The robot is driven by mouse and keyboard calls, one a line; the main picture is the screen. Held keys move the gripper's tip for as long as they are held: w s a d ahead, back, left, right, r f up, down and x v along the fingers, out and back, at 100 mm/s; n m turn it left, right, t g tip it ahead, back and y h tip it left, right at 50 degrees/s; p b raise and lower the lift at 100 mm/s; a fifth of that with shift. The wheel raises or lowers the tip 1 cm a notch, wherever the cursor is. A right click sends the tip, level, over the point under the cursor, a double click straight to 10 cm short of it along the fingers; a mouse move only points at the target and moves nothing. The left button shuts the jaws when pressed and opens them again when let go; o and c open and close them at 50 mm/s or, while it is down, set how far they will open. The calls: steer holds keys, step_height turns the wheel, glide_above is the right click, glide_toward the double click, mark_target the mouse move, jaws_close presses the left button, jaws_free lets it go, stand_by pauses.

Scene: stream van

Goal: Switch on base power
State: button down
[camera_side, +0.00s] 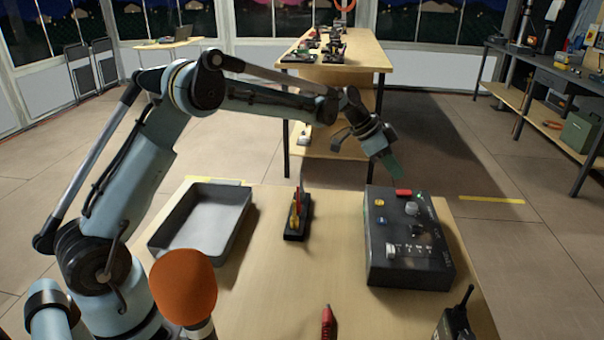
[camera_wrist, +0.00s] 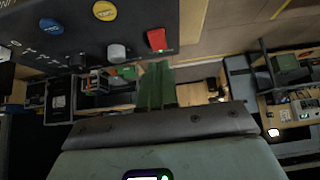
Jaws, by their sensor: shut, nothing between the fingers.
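A dark control box (camera_side: 408,270) stands on the right of the wooden table. Its top carries a red rocker-like switch (camera_side: 403,193) at the far edge, a yellow button (camera_side: 379,203), a blue button (camera_side: 382,222), a grey knob (camera_side: 411,208) and a pale dial (camera_side: 391,250). Labels are too small to read. My gripper (camera_side: 396,174) has green fingers, shut and empty, above the box's far edge near the red switch. In the wrist view, the fingers (camera_wrist: 156,85) point toward the red switch (camera_wrist: 157,40), apart from it. The grey knob (camera_wrist: 118,53) is left of it.
A grey tray (camera_side: 160,240) stands at the table's left. A dark stand with red and yellow tools (camera_side: 297,215) is mid-table. An orange foam ball (camera_side: 183,285), a red pen-like object (camera_side: 327,322) and a radio (camera_side: 455,322) are in front. Bare tabletop lies between stand and box.

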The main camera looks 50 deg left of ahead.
steer(key=s+a+f+v, duration=0.1)
steer(key=v, duration=1)
steer(key=s+d+r+n+y, duration=0.2)
steer(key=s+d+n+y, duration=0.15)
steer(key=s, duration=0.85)
steer(key=s+d+f+n+t+y, duration=0.1)
steer(key=s+f+n, duration=0.4)
steer(key=s, duration=0.7)
steer(key=shift+s+d+f+t+y, duration=0.15)
steer(key=shift+s+f+t+y, duration=0.25)
steer(key=shift+f, duration=0.2)
steer(key=c, duration=1.8)
jaws_free()
steer(key=shift+n, duration=0.25)
